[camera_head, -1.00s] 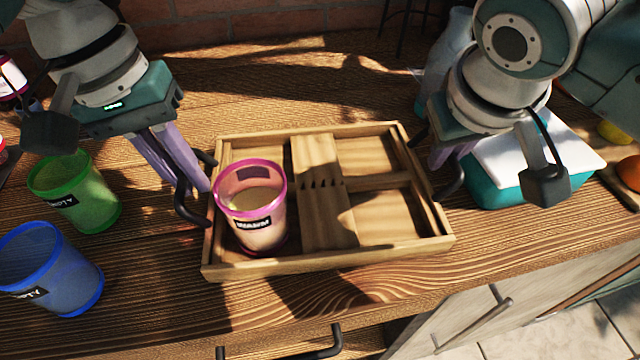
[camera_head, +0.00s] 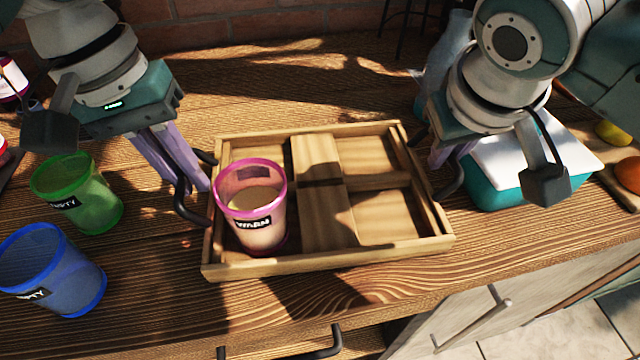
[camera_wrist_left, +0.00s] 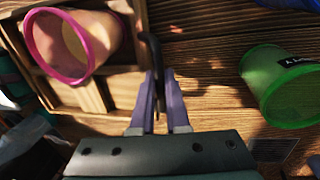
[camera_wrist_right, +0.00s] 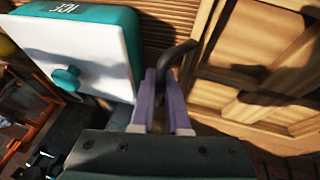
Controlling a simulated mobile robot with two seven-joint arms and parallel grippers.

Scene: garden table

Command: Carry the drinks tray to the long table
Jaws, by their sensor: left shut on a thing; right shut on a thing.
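The wooden drinks tray (camera_head: 330,263) is on the wooden counter, with dividers making compartments and a dark handle at each short end. A pink-rimmed cup (camera_head: 252,208) with a pale drink and a black label stands upright in its left part. My left gripper (camera_head: 203,188) is shut on the tray's left handle (camera_wrist_left: 157,60). My right gripper (camera_head: 437,165) is shut on the right handle (camera_wrist_right: 178,58); the arm partly hides its fingers. The tray looks level; I cannot tell whether it touches the counter. The long table is not identifiable in these views.
A green cup (camera_head: 80,195) and a blue cup (camera_head: 50,270) stand left of the tray. A teal ice box (camera_head: 490,185) with a white lid is close on the right, with fruit (camera_head: 628,172) beyond it. A brick wall (camera_head: 270,20) bounds the back.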

